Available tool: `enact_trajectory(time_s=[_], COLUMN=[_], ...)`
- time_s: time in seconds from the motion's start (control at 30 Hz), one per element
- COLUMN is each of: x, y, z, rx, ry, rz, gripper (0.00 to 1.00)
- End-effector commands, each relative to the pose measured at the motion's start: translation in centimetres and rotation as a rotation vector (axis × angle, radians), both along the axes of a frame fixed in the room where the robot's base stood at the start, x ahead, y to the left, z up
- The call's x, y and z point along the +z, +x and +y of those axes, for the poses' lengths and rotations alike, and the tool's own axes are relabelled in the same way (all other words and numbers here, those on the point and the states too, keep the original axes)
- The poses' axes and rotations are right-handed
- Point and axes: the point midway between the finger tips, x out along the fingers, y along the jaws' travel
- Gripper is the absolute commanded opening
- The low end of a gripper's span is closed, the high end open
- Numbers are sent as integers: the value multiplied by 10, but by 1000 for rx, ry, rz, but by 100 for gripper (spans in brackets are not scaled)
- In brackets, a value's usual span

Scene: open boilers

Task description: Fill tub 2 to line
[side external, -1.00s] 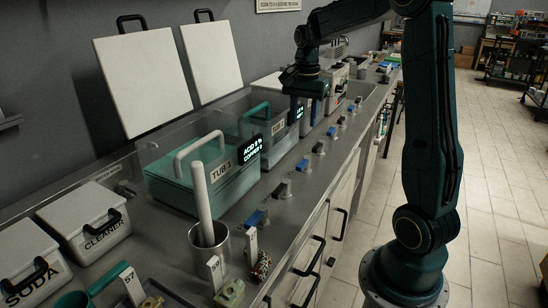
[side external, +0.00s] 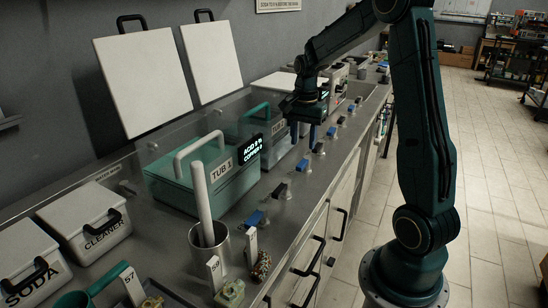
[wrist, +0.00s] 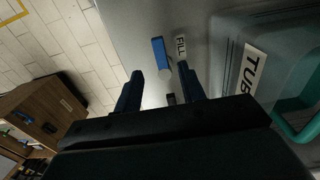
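Tub 2 (side external: 266,128) is a teal-tinted tub behind tub 1 in the side view, with its label partly behind my gripper. In the wrist view its "TUB" label (wrist: 249,70) shows at the right, and the digit is cut off. My gripper (side external: 304,133) points down over the row of valves at the counter's front, beside tub 2. In the wrist view my gripper's fingers (wrist: 160,88) are apart with nothing held. A valve with a blue handle (wrist: 161,54) lies just beyond the fingertips, beside a "FILL" label (wrist: 181,47). The liquid level and line in tub 2 are not readable.
Tub 1 (side external: 205,185) stands nearer, with a dark display (side external: 252,147) beside it. More valves run along the counter edge, including a blue one (side external: 256,218). A metal beaker (side external: 209,250) holds a white rod. Two white lids (side external: 143,80) lean on the wall.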

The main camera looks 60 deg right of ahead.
Motion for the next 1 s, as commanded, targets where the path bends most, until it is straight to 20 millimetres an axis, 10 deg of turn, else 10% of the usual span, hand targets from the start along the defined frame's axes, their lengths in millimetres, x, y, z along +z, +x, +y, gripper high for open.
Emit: enact_trajectory(time_s=[0.43,0.9,1.0], x=[-60,-71,-71], y=[0,0,0], z=[0,0,0], rx=[0,0,0], ry=[1,0,0], rz=[1,0,0], gripper=[40,40,24])
